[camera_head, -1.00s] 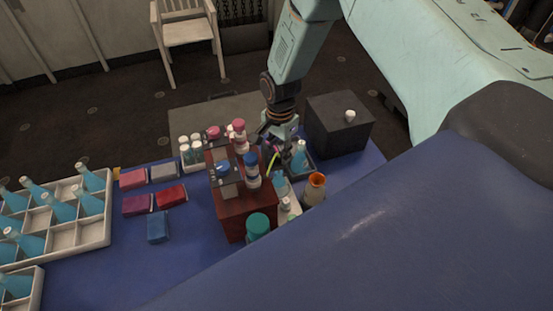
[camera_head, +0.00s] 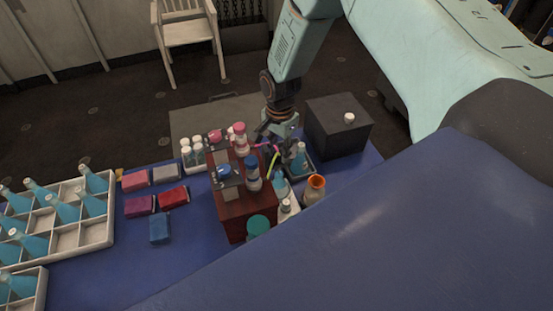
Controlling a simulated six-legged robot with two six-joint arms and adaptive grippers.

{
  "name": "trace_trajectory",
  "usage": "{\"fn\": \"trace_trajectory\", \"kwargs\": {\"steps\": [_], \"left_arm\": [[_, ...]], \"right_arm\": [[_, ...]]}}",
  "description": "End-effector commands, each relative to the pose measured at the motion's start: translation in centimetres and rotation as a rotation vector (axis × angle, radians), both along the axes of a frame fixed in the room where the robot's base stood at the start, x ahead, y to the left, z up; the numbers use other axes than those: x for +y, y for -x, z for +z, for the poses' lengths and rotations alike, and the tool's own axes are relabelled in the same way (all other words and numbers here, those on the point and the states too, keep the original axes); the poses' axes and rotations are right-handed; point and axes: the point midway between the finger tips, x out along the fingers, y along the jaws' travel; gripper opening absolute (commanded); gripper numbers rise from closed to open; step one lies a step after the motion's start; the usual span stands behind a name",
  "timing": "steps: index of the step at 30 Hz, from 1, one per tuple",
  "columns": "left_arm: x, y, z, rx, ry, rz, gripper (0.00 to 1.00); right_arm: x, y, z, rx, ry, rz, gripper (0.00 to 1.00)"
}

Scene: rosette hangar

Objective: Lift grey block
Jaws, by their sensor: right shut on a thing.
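A small grey block (camera_head: 165,173) lies flat on the blue table at left, right of a pink-red block (camera_head: 134,180) and above a red block (camera_head: 173,196). My right gripper (camera_head: 269,158) is well to the right of it, beyond the dark red wooden box. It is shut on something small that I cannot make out. Thin pink and yellow-green strips show at its fingers. The grey block stands free, with no gripper touching it. My left gripper is not in view.
A dark red box (camera_head: 236,222) carries bottles with pink and blue caps. A white divided crate (camera_head: 68,240) of blue bottles stands at left. A dark grey cube (camera_head: 338,128) and an orange-rimmed flask (camera_head: 314,188) stand near my right gripper.

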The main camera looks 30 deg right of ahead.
Motion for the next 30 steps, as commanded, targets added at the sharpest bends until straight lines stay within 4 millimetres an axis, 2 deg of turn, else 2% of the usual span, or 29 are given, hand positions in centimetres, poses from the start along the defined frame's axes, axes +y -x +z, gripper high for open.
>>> {"fn": "trace_trajectory", "kwargs": {"steps": [21, 26, 27, 30], "left_arm": [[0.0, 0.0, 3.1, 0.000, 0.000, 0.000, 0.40], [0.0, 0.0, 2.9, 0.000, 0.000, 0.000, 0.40], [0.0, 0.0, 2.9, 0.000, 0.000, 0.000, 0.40], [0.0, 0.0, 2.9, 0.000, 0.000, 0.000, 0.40]], "right_arm": [[0.1, 0.1, 3.3, 0.003, -0.001, -0.001, 0.09], [0.1, 0.1, 3.0, 0.003, -0.001, 0.000, 0.09], [0.1, 0.1, 3.0, 0.003, -0.001, 0.000, 0.32], [0.1, 0.1, 3.0, 0.002, 0.000, 0.000, 0.41]]}}
